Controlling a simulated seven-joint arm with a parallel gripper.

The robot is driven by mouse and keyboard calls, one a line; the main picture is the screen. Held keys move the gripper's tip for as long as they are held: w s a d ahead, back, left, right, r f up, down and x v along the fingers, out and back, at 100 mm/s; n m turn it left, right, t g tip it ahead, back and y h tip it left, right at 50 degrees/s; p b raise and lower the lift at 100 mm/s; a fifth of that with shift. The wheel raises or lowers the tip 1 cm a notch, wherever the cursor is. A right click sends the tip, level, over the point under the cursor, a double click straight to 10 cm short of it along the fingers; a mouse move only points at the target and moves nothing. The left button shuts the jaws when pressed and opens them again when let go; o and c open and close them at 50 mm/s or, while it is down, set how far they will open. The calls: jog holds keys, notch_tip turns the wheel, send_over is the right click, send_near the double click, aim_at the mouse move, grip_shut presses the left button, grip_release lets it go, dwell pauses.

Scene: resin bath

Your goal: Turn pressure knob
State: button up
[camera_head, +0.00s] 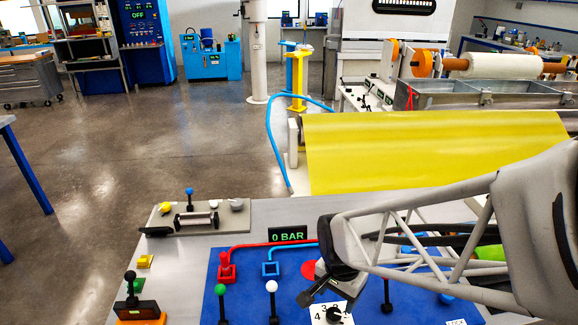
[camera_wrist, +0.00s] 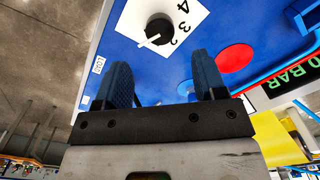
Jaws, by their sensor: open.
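The pressure knob (camera_head: 335,316) is a small black dial on a white plate with printed numbers, on the blue panel near the bottom of the head view. In the wrist view the knob (camera_wrist: 158,28) is a black disc with a white pointer, beside the numbers 4, 3 and 2. My gripper (camera_wrist: 162,60) is open and empty, with its two blue-black fingers apart and the knob showing beyond their tips. In the head view my gripper (camera_head: 325,288) is just above the knob and partly hides its plate. The display (camera_head: 288,235) reads 0 BAR.
The blue panel (camera_head: 240,300) carries upright levers with green (camera_head: 220,290), white (camera_head: 271,287) and dark tops. A red disc (camera_wrist: 236,58) lies near the knob. Red and blue pipes run behind it. A yellow sheet (camera_head: 430,150) stretches beyond the panel.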

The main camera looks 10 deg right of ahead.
aim_at(334, 313)
jog(key=shift+f, duration=3.7)
jog(key=c, duration=0.9)
